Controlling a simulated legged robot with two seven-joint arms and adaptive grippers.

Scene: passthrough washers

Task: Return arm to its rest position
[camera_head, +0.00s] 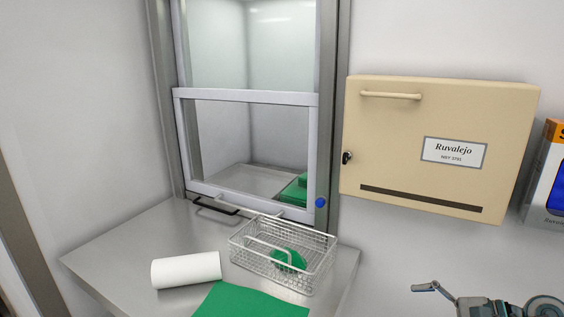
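Nothing held shows there. It is to the right of the steel counter, apart from the wire basket. My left arm and gripper are not in view.
A wire basket (316,276) holding a green item (288,259) stands on the steel counter (120,246). Nearby are a white roll (186,270) and a green sheet (250,301). Behind is a framed hatch (246,97); a beige cabinet (400,135) hangs right.

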